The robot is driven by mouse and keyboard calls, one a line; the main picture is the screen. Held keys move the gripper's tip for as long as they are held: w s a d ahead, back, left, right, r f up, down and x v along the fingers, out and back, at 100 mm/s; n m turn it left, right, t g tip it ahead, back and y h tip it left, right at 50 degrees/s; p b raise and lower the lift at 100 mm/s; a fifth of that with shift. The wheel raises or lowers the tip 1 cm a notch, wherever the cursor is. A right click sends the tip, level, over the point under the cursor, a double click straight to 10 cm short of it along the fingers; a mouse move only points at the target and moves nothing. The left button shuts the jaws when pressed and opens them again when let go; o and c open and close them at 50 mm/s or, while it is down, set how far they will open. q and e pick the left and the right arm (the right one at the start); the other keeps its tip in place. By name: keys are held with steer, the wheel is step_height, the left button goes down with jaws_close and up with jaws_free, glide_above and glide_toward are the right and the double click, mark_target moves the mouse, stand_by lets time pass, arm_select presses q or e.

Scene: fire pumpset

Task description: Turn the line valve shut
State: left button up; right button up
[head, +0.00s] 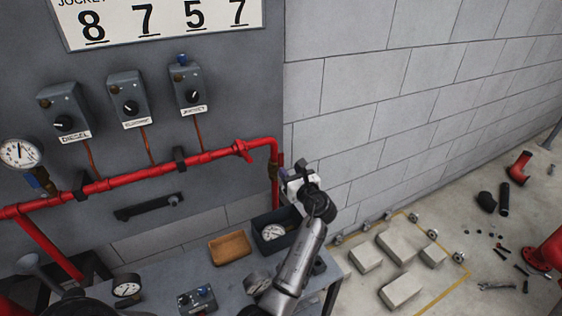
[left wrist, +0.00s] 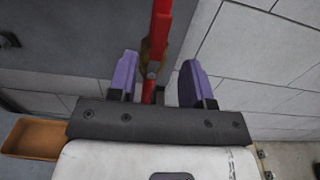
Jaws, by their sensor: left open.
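A red pipe (head: 150,172) runs along the grey panel and bends down at its right end. A brass-coloured valve body (head: 273,170) shows on the downward stretch, partly hidden by my left gripper. My left gripper (head: 286,175) is open right beside that stretch. In the left wrist view, its two purple finger pads (left wrist: 160,78) stand apart, with the red pipe or handle (left wrist: 160,25) and the brass part (left wrist: 147,62) in line with the gap between them. I cannot tell whether either pad touches. My right gripper is not in view.
Below the pipe, a grey bench (head: 225,283) carries an orange tray (head: 230,247), a dark bin (head: 277,228) with a gauge, and a small switch box (head: 197,300). Pale blocks (head: 402,288) lie on the floor at right. The block wall (head: 350,110) is close behind the gripper.

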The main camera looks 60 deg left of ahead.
mark_target(282, 160)
arm_select(q)
steer(key=shift+w+a+b, duration=0.15)
steer(key=shift+a+b, duration=0.1)
steer(key=shift+a, duration=1.55)
steer(key=shift+w+a+b, duration=0.15)
steer(key=shift+a+b, duration=0.05)
steer(key=shift+a, duration=1.55)
jaws_close()
